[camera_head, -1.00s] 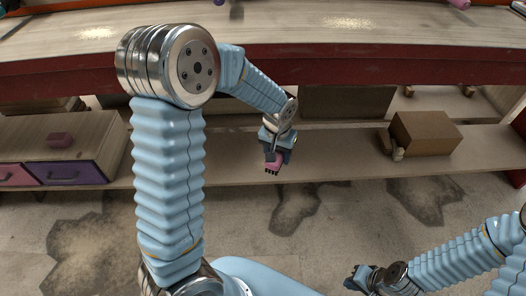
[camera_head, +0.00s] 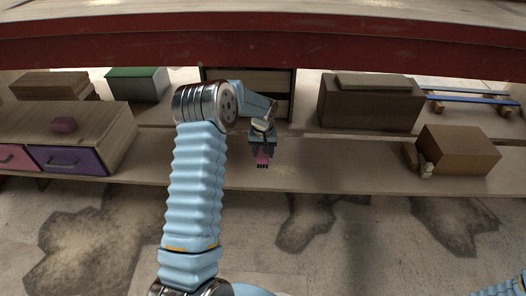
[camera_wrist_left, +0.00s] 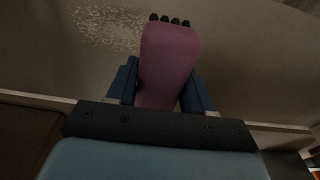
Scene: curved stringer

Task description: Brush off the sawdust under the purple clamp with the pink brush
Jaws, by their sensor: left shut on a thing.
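My left gripper (camera_head: 262,147) is shut on the pink brush (camera_head: 262,159) over the lower shelf, near its front edge. In the left wrist view the brush (camera_wrist_left: 168,62) sits between the two blue fingers (camera_wrist_left: 158,90), its dark bristles pointing away from the gripper. A pale speckled patch of sawdust (camera_wrist_left: 108,28) lies on the surface beyond the brush, up and to the left. A faint patch of it (camera_head: 284,172) shows just right of the brush in the head view. I cannot see the purple clamp now. My right gripper is out of view.
The lower shelf (camera_head: 345,162) is clear around the brush. A brown box (camera_head: 458,150) stands at right, a larger one (camera_head: 370,105) behind. The red table edge (camera_head: 300,40) is above.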

